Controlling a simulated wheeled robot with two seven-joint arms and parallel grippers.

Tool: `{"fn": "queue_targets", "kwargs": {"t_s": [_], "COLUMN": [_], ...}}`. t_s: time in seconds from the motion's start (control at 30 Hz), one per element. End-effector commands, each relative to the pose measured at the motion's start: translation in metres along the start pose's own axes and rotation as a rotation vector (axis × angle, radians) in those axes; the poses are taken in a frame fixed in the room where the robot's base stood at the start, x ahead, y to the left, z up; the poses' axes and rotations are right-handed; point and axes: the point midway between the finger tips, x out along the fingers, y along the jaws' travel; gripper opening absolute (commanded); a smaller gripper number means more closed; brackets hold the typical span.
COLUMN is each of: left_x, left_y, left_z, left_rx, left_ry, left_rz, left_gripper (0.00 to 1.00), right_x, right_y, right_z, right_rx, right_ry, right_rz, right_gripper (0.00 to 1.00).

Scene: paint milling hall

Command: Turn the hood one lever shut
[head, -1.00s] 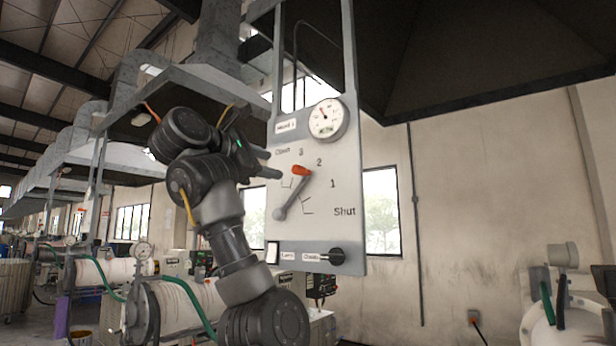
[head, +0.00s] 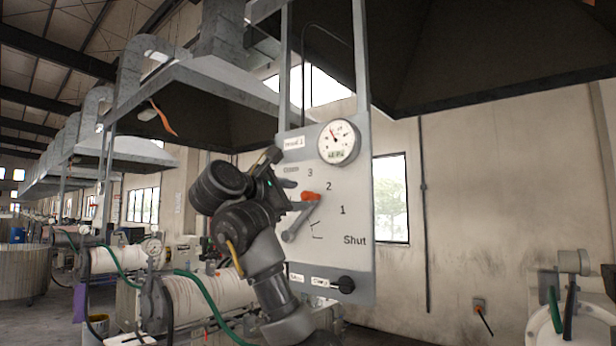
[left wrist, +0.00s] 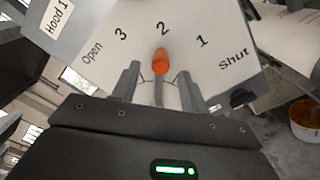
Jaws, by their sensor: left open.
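The hood one panel (head: 352,215) is a pale plate marked Open, 3, 2, 1 and Shut, with a "Hood 1" label. Its lever has a grey arm and an orange knob (head: 311,196), and it points up toward the 2. In the left wrist view the orange knob (left wrist: 160,62) sits just below the 2. My left gripper (head: 297,195) is at the lever from the left. In the left wrist view its two fingers (left wrist: 158,80) are apart, one on each side of the lever. Whether either touches it I cannot tell. My right gripper is not in view.
A round gauge (head: 339,142) is at the panel's top, and a black knob (head: 346,285) is at its lower edge. A dark hood (head: 490,60) hangs at upper right. White mill drums (head: 200,297) stand at lower left.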

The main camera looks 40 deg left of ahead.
Motion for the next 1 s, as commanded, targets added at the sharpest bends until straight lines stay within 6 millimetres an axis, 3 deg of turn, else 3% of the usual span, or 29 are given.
{"fn": "queue_targets", "kwargs": {"t_s": [0.1,0.3,0.7,1.0], "left_x": [0.022,0.043,0.048,0.048], "left_y": [0.002,0.001,-0.001,-0.001], "left_z": [0.003,0.001,0.000,0.000], "left_rx": [-0.001,-0.001,0.000,0.000], "left_ry": [0.000,-0.001,-0.001,-0.001], "left_rz": [-0.005,-0.002,-0.001,-0.001], "left_gripper": [0.44,0.44,0.43,0.04], "right_x": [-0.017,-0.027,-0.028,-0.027], "right_y": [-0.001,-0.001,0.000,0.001], "right_z": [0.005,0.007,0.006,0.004], "right_rx": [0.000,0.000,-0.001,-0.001], "right_ry": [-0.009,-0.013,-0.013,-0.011], "right_rz": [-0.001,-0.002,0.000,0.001], "right_gripper": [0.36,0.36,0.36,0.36]}}
